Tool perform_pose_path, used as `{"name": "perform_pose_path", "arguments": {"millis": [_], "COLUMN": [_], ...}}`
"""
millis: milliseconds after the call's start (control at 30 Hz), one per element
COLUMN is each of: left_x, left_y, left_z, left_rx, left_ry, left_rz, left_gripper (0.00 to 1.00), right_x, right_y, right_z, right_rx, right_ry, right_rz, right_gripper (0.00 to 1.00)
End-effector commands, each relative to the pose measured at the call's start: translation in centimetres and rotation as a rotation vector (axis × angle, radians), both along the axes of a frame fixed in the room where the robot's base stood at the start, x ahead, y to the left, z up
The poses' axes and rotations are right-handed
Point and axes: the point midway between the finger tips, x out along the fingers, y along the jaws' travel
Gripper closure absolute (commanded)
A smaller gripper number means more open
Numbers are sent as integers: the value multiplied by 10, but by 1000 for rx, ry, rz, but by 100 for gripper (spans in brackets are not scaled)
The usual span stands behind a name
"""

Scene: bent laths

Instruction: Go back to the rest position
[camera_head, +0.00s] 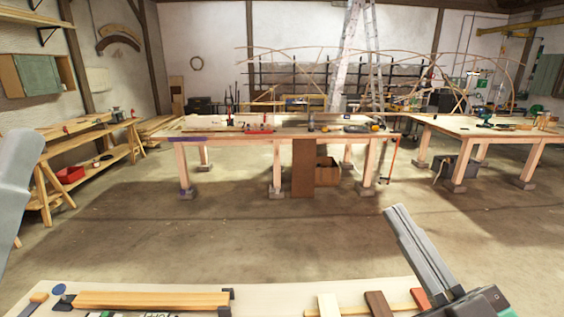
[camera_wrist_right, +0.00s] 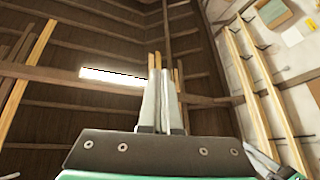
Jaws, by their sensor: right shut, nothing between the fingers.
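My right gripper (camera_head: 398,212) rises from the lower right in the head view, its two grey fingers together and pointing up and to the left. It is above the near edge of the workbench in front of me, apart from the things there. In the right wrist view its fingers (camera_wrist_right: 161,92) are shut with nothing between them and point toward the ceiling and wall. A grey part of my left arm (camera_head: 15,190) shows at the left edge; no left fingers can be made out.
A near workbench (camera_head: 270,290) carries wooden strips (camera_head: 150,300), dark end blocks and small boards (camera_head: 380,303) below my right gripper. Open concrete floor (camera_head: 240,225) lies beyond it. Further off stand a long table (camera_head: 220,136), a right table (camera_head: 505,133) and a ladder (camera_head: 350,50).

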Motion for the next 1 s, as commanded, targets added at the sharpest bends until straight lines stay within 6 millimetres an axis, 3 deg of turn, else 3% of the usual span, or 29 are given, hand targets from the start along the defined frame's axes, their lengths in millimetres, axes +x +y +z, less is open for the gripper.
{"name": "perform_pose_path", "arguments": {"millis": [33,100,167,200,267,300,467,700,800,900,1000], "left_x": [0,0,0,0,0,1,-1,0,0,0,0], "left_y": [0,0,0,0,0,0,0,0,0,0,0], "left_z": [0,0,0,0,0,37,108,223,261,285,293], "left_rx": [0,0,0,0,0,0,0,0,0,0,0], "left_ry": [0,0,0,0,0,4,-2,-1,-1,0,0], "left_rz": [0,0,0,0,0,0,0,0,0,0,0], "left_gripper": [50,50,50,50,50,50,50,50,50,50,50], "right_x": [-20,-51,-80,-97,-95,-95,-94,-93,-93,-92,-92], "right_y": [9,10,-1,-18,-30,-28,-28,-28,-28,-28,-28], "right_z": [38,83,114,125,120,159,227,342,380,403,412], "right_rx": [28,96,180,264,405,401,395,394,394,394,393], "right_ry": [-84,-186,-267,-305,-269,-269,-266,-264,-264,-263,-262], "right_rz": [5,2,-10,-29,17,22,19,18,18,17,18], "right_gripper": [100,100,100,100,100,100,100,100,100,100,100]}}
